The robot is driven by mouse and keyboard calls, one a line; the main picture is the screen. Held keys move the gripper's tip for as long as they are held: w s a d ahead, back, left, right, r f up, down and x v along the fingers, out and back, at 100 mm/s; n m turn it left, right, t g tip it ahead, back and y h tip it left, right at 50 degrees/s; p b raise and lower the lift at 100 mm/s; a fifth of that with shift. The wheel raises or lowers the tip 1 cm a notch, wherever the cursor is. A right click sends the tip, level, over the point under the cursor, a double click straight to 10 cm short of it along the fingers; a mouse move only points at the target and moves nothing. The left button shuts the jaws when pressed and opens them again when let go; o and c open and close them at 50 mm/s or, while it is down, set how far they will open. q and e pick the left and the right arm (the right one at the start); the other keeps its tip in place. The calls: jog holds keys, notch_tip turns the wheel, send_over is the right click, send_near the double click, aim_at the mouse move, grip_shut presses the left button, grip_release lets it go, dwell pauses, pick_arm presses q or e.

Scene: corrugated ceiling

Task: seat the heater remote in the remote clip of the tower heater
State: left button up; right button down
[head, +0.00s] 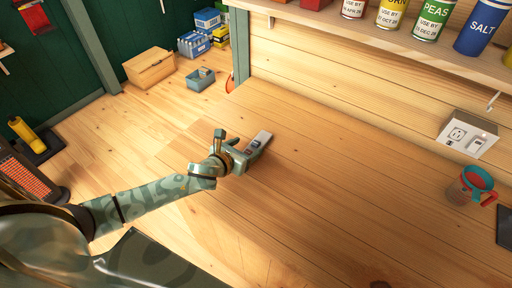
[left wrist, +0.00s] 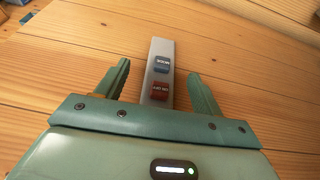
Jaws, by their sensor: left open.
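The heater remote (head: 263,137) is a slim pale-grey bar lying on the wooden worktop. My left gripper (head: 237,141) is open at the near end of the remote. In the left wrist view its fingers (left wrist: 159,72) stand apart on either side of the remote, with a visible gap on each side. A heater-like unit with a glowing orange grille (head: 26,178) is at the far left, partly hidden by my arm. I cannot make out a remote clip.
A red-and-teal mug (head: 470,187) and a dark flat object (head: 504,227) are at the right. A cardboard box (head: 149,69) and blue bin (head: 200,80) stand beyond. The middle worktop is clear.

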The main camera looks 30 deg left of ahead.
aim_at(255, 144)
pick_arm(q)
jog(key=x, duration=0.3)
jog(key=b+x, duration=0.1)
jog(key=x, duration=0.1)
jog(key=shift+s+d+f, duration=0.1)
jog(key=shift+s+d, duration=0.05)
jog(key=shift+d, duration=0.1)
jog(key=c, duration=1.2)
